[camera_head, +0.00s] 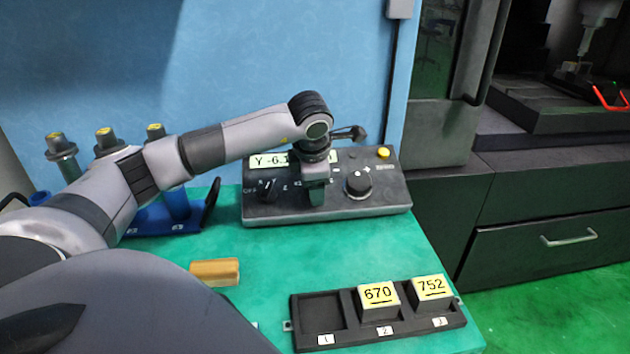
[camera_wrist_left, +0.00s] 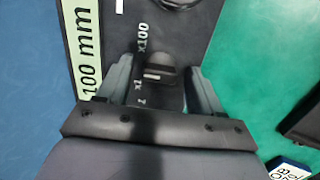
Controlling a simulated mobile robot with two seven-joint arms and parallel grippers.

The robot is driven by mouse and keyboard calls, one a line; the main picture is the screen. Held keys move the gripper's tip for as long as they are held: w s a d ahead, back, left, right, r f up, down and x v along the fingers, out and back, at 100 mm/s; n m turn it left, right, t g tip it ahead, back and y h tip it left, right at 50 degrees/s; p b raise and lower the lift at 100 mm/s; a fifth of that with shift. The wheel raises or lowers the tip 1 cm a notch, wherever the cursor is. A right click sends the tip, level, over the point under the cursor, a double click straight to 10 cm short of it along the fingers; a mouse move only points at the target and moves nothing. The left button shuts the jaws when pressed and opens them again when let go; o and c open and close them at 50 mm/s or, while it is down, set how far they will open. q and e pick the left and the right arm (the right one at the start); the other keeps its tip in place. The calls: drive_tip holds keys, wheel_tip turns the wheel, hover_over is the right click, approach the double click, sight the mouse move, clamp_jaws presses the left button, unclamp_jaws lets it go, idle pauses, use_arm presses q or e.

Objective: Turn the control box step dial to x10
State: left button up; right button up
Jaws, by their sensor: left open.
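The control box (camera_head: 285,212) lies on the green tabletop, dark grey with a pale display strip on its back left. My left gripper (camera_head: 317,190) points down over its middle and hides the step dial in the head view. In the left wrist view the step dial (camera_wrist_left: 163,72) is a dark knob with a white mark, between the open fingers of my left gripper (camera_wrist_left: 164,92). Contact cannot be told. The labels x1 and x100 show beside the knob; x10 is not readable. The white mark faces the label side between those two. My right gripper is not in view.
The axis dial (camera_head: 267,188) is left of my gripper, the handwheel knob (camera_head: 358,183) right, and a yellow button (camera_head: 384,153) behind it. A black tray (camera_head: 318,308) with two numbered blocks stands front right. A blue rack (camera_head: 150,222) with holders stands left.

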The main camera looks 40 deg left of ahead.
use_arm(q)
drive_tip(key=v, duration=0.7)
drive_tip(key=shift+s, duration=0.1)
idle(0.5)
